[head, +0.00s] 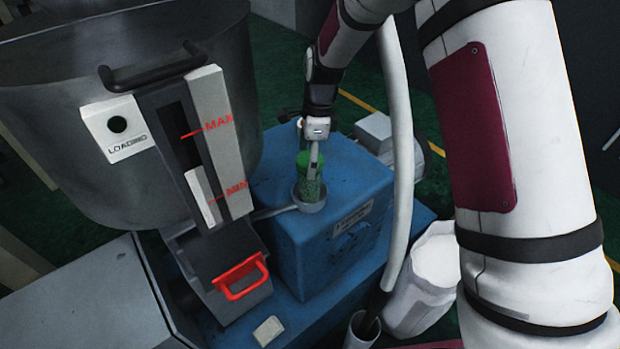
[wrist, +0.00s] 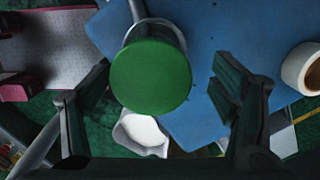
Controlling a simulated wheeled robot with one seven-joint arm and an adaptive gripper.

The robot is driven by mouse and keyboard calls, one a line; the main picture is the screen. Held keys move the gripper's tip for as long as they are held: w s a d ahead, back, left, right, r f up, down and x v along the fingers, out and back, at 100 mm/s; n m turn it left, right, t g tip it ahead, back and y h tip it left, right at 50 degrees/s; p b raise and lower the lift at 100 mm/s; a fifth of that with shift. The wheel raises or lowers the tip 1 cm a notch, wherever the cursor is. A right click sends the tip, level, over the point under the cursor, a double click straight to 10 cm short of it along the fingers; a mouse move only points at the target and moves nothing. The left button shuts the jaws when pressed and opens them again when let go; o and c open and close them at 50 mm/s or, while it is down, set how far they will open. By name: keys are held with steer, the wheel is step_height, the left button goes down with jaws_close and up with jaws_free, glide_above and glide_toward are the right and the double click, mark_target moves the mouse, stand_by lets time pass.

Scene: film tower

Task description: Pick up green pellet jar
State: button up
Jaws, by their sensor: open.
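The green pellet jar (head: 308,183) stands upright in a grey ring holder (head: 312,206) at the edge of a blue box. Its round green lid also shows from above in the wrist view (wrist: 150,76). My gripper (head: 316,160) is right above or around the jar's top in the head view; one finger hides part of the jar. In the wrist view my two fingers (wrist: 160,85) are spread wide, one on each side of the lid, with a gap on both sides.
The blue box (head: 300,240) stands beside a large grey hopper (head: 60,130) with MAX and MIN marks and a red handle (head: 241,277). A white sack (head: 420,300) and a tube with a pale hose stand at the front right. A white roll (wrist: 303,70) lies near the right finger.

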steer(key=f, duration=0.1)
steer(key=f+p, duration=0.1)
steer(key=f, duration=0.3)
steer(key=shift+s+a, duration=0.25)
steer(key=shift+s, duration=0.15)
steer(key=c, duration=1.4)
